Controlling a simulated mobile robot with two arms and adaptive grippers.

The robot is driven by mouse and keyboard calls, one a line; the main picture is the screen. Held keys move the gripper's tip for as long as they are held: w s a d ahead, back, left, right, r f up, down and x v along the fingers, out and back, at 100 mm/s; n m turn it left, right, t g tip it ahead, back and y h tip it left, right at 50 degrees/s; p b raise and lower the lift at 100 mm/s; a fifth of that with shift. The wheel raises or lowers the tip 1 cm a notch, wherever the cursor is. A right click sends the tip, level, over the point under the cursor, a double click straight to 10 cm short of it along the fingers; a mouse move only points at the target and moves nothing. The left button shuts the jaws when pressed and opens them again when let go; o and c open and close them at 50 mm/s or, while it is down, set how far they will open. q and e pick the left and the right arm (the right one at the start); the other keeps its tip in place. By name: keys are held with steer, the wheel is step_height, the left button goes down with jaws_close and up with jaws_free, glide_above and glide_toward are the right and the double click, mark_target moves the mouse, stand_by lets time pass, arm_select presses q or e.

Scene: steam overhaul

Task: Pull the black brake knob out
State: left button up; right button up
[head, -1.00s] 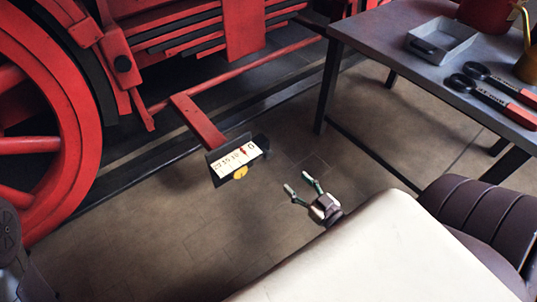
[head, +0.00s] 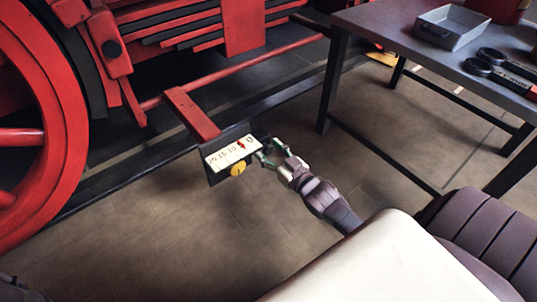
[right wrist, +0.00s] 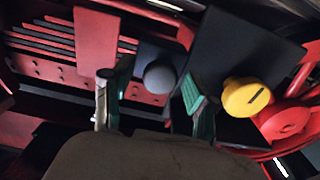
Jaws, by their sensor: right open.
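The black brake knob (right wrist: 160,76) shows in the right wrist view as a round dark grey knob on a dark plate, between my two fingers. My right gripper (right wrist: 150,92) is open, with one finger on each side of the knob; I cannot tell whether either touches it. In the head view my right gripper (head: 268,153) is at the right end of the control panel (head: 214,175), and the knob cannot be made out clearly there.
The panel carries a white scale plate (head: 232,153) with a red pointer and a yellow knob (head: 238,169), which also shows in the right wrist view (right wrist: 246,97). A red wheel (head: 40,130) stands at left. A table (head: 400,50) with a grey tray (head: 452,27) stands at right.

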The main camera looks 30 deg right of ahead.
steer(key=shift+w, duration=0.3)
jaws_close()
steer(key=shift+s+r+p, duration=0.2)
steer(key=shift+s+p, duration=0.75)
steer(key=shift+p, duration=0.3)
steer(key=shift+s, duration=0.35)
steer(key=shift+f, duration=0.3)
steer(key=shift+s, duration=0.1)
jaws_free()
steer(key=shift+s+d+r, duration=0.1)
